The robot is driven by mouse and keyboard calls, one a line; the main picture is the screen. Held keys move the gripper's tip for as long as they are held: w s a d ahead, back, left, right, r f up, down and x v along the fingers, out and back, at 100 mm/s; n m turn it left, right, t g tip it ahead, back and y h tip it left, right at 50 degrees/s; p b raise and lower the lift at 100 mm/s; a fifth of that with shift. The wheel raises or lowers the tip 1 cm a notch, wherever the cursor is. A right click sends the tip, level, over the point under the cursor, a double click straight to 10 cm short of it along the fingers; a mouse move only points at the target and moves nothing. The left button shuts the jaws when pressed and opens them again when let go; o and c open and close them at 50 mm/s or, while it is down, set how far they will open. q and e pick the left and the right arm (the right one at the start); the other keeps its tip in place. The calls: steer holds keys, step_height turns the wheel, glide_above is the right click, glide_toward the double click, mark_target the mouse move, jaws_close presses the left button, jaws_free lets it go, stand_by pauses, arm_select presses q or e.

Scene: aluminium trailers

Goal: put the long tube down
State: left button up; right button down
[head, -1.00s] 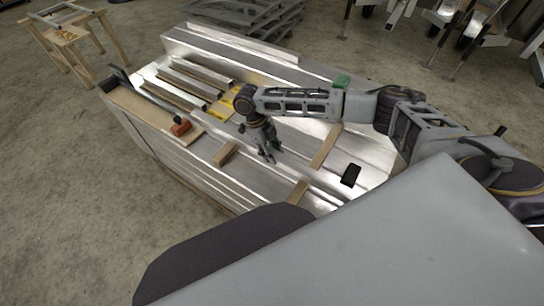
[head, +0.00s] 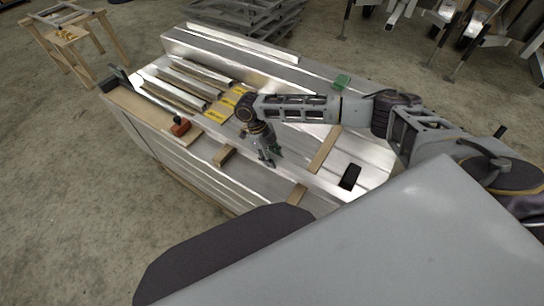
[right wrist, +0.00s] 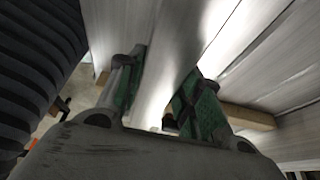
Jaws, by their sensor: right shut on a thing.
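The long tube (head: 308,178) is a shiny aluminium length lying along the metal-topped bench in the head view, hard to tell from the similar metal around it. My right gripper (head: 270,158) reaches down onto it near the bench's middle. In the right wrist view, the tube (right wrist: 160,70) passes between the green-padded fingers of the right gripper (right wrist: 160,98), which is shut on it. Whether the tube touches what lies under it cannot be told. My left gripper is not in view.
Wooden blocks (head: 225,155) and a wooden strip (head: 324,147) lie on the bench. A red-and-black tool (head: 180,126), a black item (head: 350,176) and a green item (head: 342,81) also lie there. More metal profiles (head: 190,85) lie at the back left.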

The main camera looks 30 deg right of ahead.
steer(key=shift+f, duration=0.25)
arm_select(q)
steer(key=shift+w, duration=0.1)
arm_select(e)
steer(key=c, duration=1)
jaws_free()
steer(key=shift+o, duration=0.2)
steer(key=shift+r, duration=0.5)
steer(key=v, duration=1)
steer(key=shift+w+r+p, duration=0.1)
steer(key=shift+p, duration=0.25)
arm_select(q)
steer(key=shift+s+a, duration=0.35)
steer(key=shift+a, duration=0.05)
arm_select(e)
steer(key=shift+v, duration=1)
